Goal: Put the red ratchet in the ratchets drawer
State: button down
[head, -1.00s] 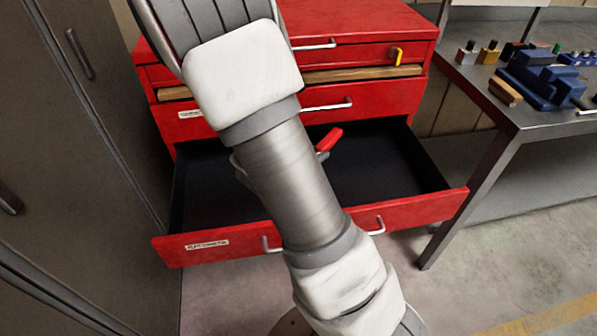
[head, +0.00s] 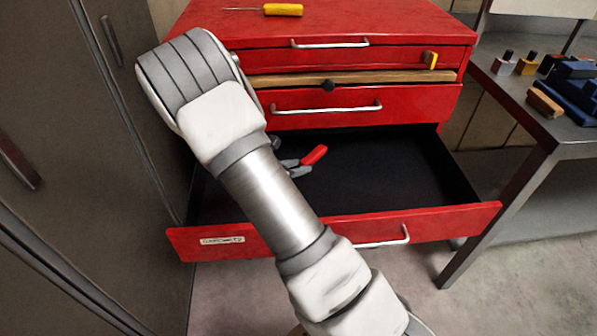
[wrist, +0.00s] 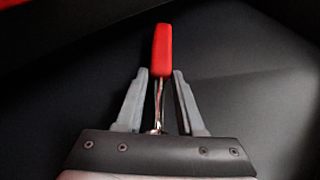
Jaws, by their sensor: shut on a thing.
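The red ratchet (head: 314,155) has a red handle and a thin metal shaft; its handle also shows in the wrist view (wrist: 162,48). My gripper (head: 291,166) is shut on it, and in the wrist view its two grey fingers (wrist: 160,76) stand on either side of the shaft. The handle points up and right in the head view. The ratchet's head end is hidden. The open drawer (head: 440,222) is the lower red one, with a black, otherwise bare floor. The gripper and ratchet appear over or inside it; their height above the floor is unclear. Its label is too small to read.
The red cabinet (head: 400,103) has shut drawers above the open one. A yellow-handled screwdriver (head: 283,10) lies on its top. A metal table (head: 505,85) with blocks stands at the right, and a grey locker (head: 70,130) at the left. The drawer's right half is free.

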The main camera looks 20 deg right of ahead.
jog(key=shift+f, duration=0.4)
jog(key=shift+f, duration=0.1)
jog(key=shift+f, duration=0.15)
jog(key=c, duration=0.5)
grip_release()
